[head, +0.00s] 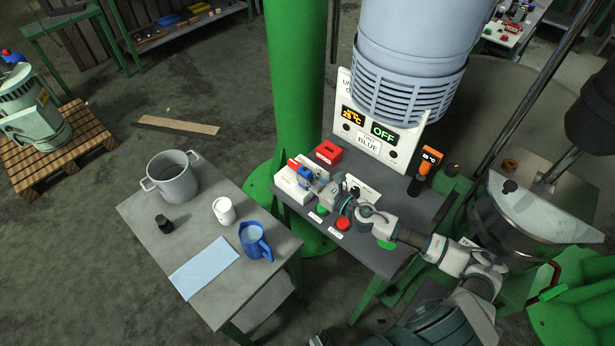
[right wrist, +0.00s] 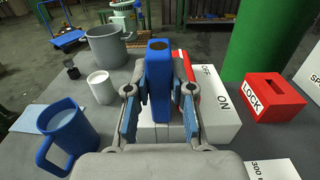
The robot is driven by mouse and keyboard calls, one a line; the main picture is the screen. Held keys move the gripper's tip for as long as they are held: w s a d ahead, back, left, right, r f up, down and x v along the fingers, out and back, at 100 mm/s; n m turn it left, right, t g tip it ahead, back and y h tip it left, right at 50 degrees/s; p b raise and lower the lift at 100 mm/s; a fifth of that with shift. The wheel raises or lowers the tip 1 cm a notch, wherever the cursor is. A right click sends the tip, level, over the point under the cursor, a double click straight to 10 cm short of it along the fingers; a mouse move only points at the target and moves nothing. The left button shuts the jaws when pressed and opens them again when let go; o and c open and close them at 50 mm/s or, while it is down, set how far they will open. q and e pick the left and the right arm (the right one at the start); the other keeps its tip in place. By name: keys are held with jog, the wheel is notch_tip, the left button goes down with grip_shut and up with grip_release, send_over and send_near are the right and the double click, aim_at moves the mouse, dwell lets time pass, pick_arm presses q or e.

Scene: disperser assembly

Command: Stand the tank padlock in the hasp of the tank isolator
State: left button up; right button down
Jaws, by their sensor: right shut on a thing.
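The blue tank padlock (head: 305,172) is between the fingers of my right gripper (head: 318,184). In the right wrist view the padlock (right wrist: 159,80) is upright, with the right gripper's fingers (right wrist: 160,112) closed on both sides of it. The tank isolator (head: 284,184) is a white block with a red part at the back left of the bench. My left gripper is not in view.
A red LOCK box (head: 329,152) stands behind the gripper. An orange-topped meter (head: 424,170) and red button (head: 343,223) are to the right. The left table holds a grey pot (head: 172,178), white cup (head: 224,211), blue jug (head: 255,241) and blue cloth (head: 204,267).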

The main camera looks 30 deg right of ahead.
jog(key=shift+f, duration=0.1)
jog(key=c, duration=0.9)
grip_release()
jog(key=shift+s, duration=0.1)
jog(key=v, duration=1.1)
jog(key=shift+s+d+f, duration=0.1)
jog(key=shift+s+d, duration=0.15)
jog(key=shift+s, duration=0.1)
